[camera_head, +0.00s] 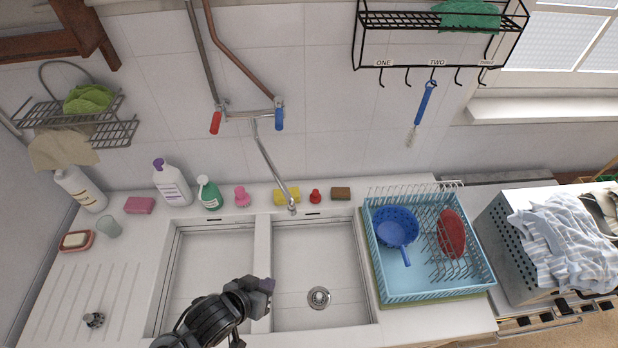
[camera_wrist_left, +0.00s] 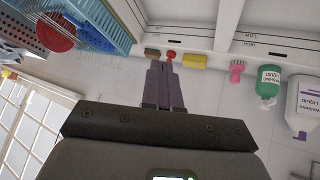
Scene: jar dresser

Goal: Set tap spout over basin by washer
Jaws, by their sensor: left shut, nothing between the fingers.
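The wall tap (camera_head: 248,114) has a red and a blue handle. Its chrome spout (camera_head: 272,165) slants down and right, with the tip appearing at the back edge of the right basin (camera_head: 320,262), near its left side. The left basin (camera_head: 208,258) lies across the divider. My left gripper (camera_head: 268,285) is low in the head view, near the divider between the basins, apart from the spout. Its fingers (camera_wrist_left: 163,85) are shut and empty in the wrist view. I cannot identify a washer with certainty. My right gripper is not in view.
A blue dish rack (camera_head: 430,287) with a colander stands right of the basins. Bottles, sponges, a pink brush (camera_head: 242,196) and a red item (camera_head: 315,196) line the back ledge. A laundry basket (camera_head: 515,232) stands far right. Both basins look empty.

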